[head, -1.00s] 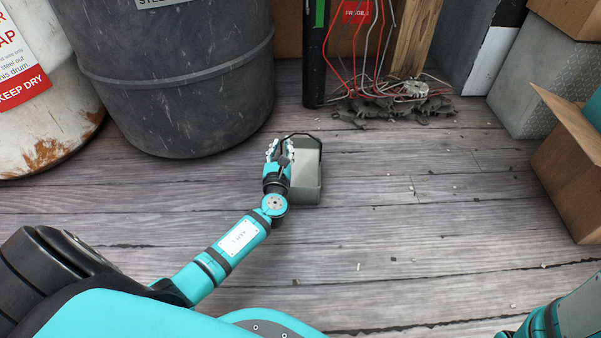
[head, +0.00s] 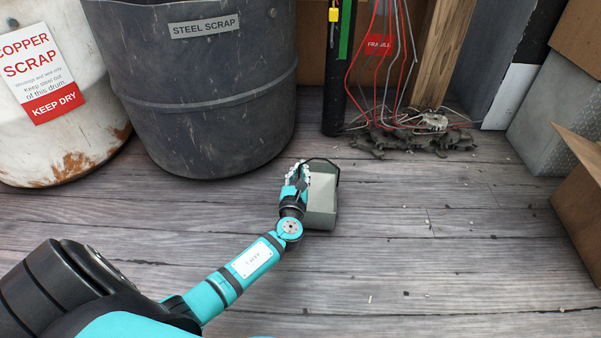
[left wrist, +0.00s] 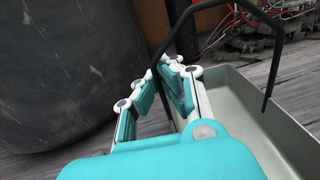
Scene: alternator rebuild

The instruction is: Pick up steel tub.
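The steel tub (head: 322,196) is a grey open box with a thin black handle. It is on the plank floor near the middle of the head view. Its inside, right of the fingers, shows in the left wrist view (left wrist: 240,105), where the handle arches above it. My left gripper (head: 297,174) is at the tub's left side. In the left wrist view the gripper's fingers (left wrist: 164,88) are drawn close together at the tub's left edge, by the foot of the handle. They look shut on it; the exact contact is hidden. My right gripper is out of view.
A dark steel scrap drum (head: 205,115) stands behind and left of the tub, beside a white copper scrap drum (head: 75,130). Red and grey wires (head: 385,75) and dark debris (head: 415,141) lie behind. A cardboard box (head: 575,215) is at right. The floor between is mostly clear.

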